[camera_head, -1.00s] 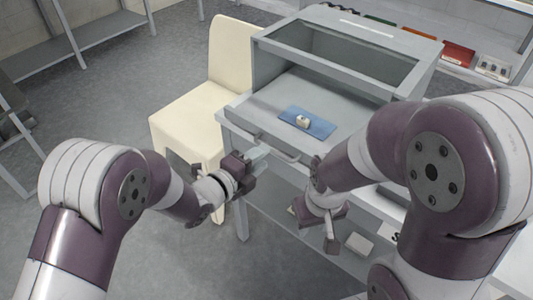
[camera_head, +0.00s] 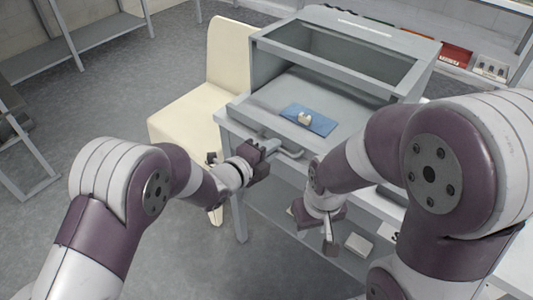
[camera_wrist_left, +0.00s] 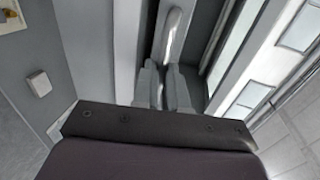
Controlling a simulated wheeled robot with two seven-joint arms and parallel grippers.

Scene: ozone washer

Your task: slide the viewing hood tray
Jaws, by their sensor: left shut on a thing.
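The grey viewing hood (camera_head: 345,28) stands on a grey table, with an open window frame in its sloping top. Its grey tray (camera_head: 266,108) sticks out of the front and carries a blue mat with a small white object. A bar handle (camera_head: 291,154) is on the tray's front. My left gripper (camera_head: 268,148) is at the left part of this handle. In the left wrist view, my left gripper's fingers (camera_wrist_left: 166,88) are closed on the pale handle (camera_wrist_left: 175,30). My right gripper (camera_head: 330,234) hangs below and right of the handle; its jaw gap is unclear.
A cream chair (camera_head: 205,95) stands close against the table's left side. A lower shelf (camera_head: 275,218) holds small boxes under the table. Red and other coloured bins (camera_head: 456,54) stand behind the hood. The floor at left is open.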

